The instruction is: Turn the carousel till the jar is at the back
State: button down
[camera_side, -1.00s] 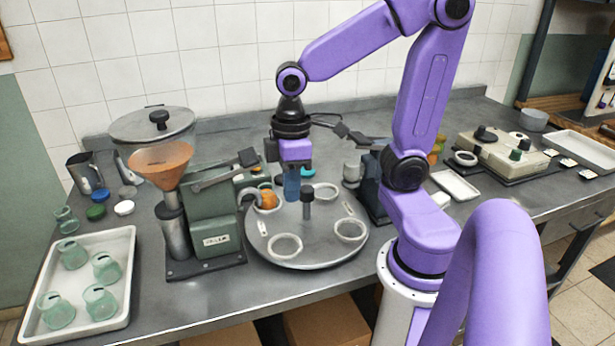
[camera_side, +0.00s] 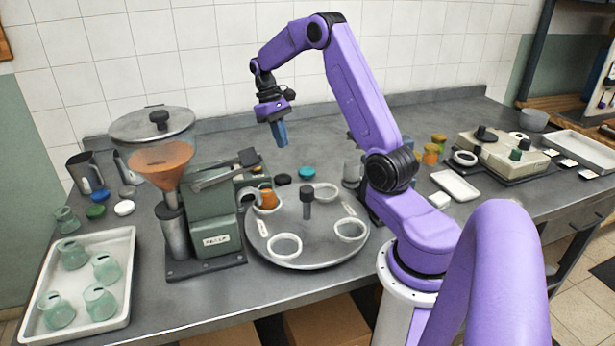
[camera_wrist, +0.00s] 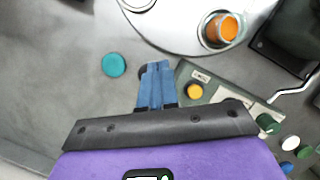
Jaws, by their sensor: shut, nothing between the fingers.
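The carousel (camera_side: 306,236) is a round grey plate with white ring holders near its rim and a dark knob (camera_side: 307,205) at its centre. The jar (camera_side: 266,199), filled with orange, sits in the holder at the back left, beside the green filling machine. In the wrist view the jar (camera_wrist: 224,29) shows at the upper right, on the carousel (camera_wrist: 178,32). My gripper (camera_side: 282,144) has blue fingers, shut and empty. It hangs in the air above and behind the carousel, touching nothing. The wrist view also shows the closed fingertips (camera_wrist: 157,68).
The filling machine (camera_side: 213,215) with its orange hopper (camera_side: 160,160) stands close on the carousel's left. Teal (camera_side: 307,173) and black (camera_side: 283,179) lids lie behind it. A tray of empty jars (camera_side: 127,262) is at far left. Filled jars (camera_side: 431,154) stand behind my arm.

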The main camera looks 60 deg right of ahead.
jog(key=shift+m+g, duration=0.4)
jog(key=shift+m, duration=0.1)
jog(key=d+x, duration=0.1)
jog(key=x, duration=0.3)
jog(key=d+x, duration=0.1)
jog(key=x, duration=0.3)
jog(key=d+x, duration=0.1)
jog(key=x, duration=0.3)
jog(key=shift+w+f, duration=0.15)
jog(key=shift+f, duration=0.2)
jog(key=shift+s+a+r, duration=0.1)
jog(key=shift+s+a, duration=0.05)
jog(key=shift+s, duration=0.35)
jog(key=shift+s+a+r, duration=0.1)
jog(key=shift+s+a, duration=0.05)
jog(key=shift+s, duration=0.3)
jog(key=shift+s+a, duration=0.2)
jog(key=shift+s, duration=0.7)
